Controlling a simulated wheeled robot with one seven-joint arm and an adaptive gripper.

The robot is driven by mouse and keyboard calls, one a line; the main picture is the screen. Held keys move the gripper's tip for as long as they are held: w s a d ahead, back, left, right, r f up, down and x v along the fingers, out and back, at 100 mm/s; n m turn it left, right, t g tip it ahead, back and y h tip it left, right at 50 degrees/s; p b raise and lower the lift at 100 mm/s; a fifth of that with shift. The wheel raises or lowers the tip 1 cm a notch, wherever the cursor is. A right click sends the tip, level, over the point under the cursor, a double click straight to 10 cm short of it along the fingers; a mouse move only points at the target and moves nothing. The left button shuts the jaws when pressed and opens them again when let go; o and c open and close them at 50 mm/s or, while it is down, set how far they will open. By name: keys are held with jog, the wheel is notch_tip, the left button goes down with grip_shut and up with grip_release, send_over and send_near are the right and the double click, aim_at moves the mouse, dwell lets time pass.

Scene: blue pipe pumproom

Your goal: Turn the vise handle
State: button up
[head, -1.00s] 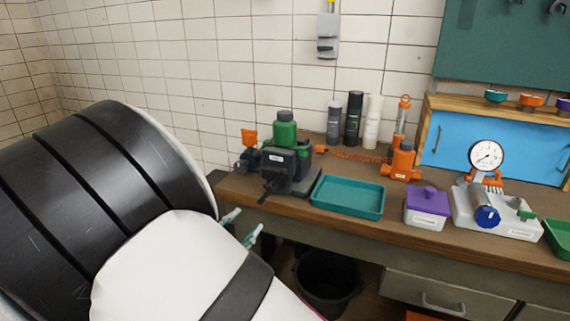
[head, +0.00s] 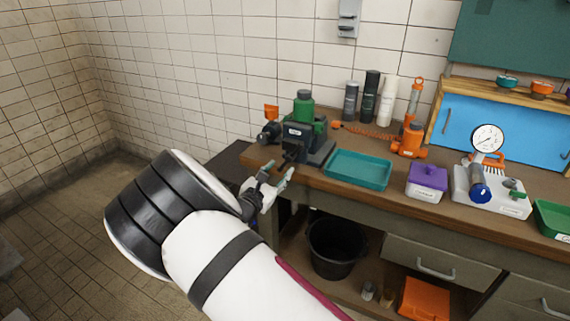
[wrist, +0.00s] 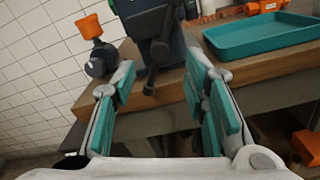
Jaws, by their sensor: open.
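The dark vise (head: 298,132) stands at the left end of the workbench. Its dark handle (wrist: 155,60) hangs from the screw at the front, a bar with a rounded knob, seen in the wrist view. My gripper (head: 278,175) is open and empty, just in front of and below the vise. In the wrist view my gripper (wrist: 163,72) has its teal-padded fingers spread on either side of the handle's line, with the handle ahead between the tips. I cannot tell how far ahead it is; no contact shows.
A green container with a dark cap (head: 304,101) stands at the vise. An orange cup-shaped part (head: 271,112) is to its left. A teal tray (head: 358,169) lies close on the right. A black bucket (head: 335,248) is below the bench (head: 330,193). Open floor lies left.

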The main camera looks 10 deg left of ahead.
aim_at(288, 160)
jog(key=shift+x, duration=2.55)
grip_shut()
